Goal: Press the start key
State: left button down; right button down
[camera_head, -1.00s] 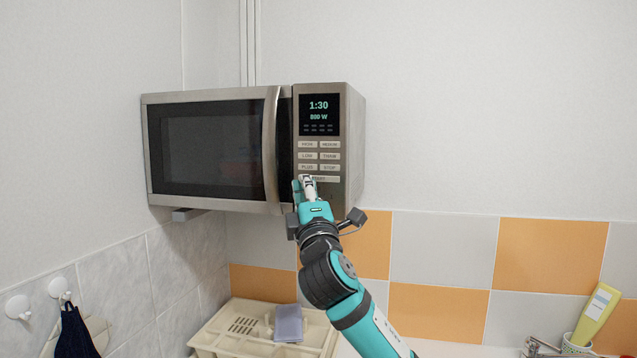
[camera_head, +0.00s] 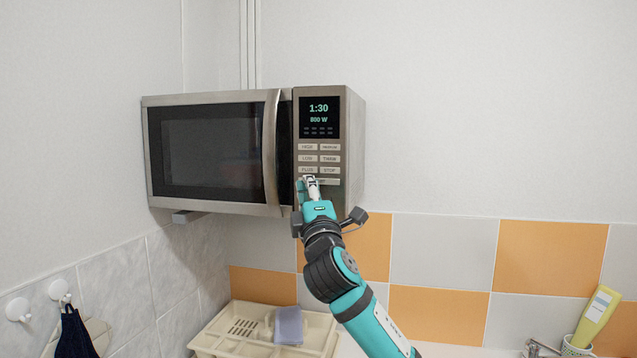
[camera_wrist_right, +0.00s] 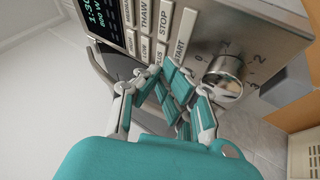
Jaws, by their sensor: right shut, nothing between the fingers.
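The microwave (camera_head: 215,208) hangs at the wall corner with its door shut, and its display (camera_head: 319,117) reads 1:30 and 800 W. The wide start key (camera_head: 330,182) lies below the plus and stop keys, its left part hidden behind my right fingers. In the right wrist view the start key (camera_wrist_right: 181,47) shows its label, with the fingertips close to its near end. My right gripper (camera_head: 310,182) is shut and empty in front of the panel; it also shows in the right wrist view (camera_wrist_right: 164,76). I cannot tell whether it touches the key. My left gripper is out of view.
A knob (camera_wrist_right: 224,78) sits beside the start key in the right wrist view. Below the microwave are a cream drying rack (camera_head: 215,340) with a lilac sponge-like item (camera_head: 289,325). A yellow bottle (camera_head: 596,314) stands at far right. The wall to the right is clear.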

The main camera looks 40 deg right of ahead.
jog(key=shift+w+d, duration=0.1)
jog(key=shift+d, duration=0.05)
dwell(0.7)
jog(key=shift+w+d, duration=0.2)
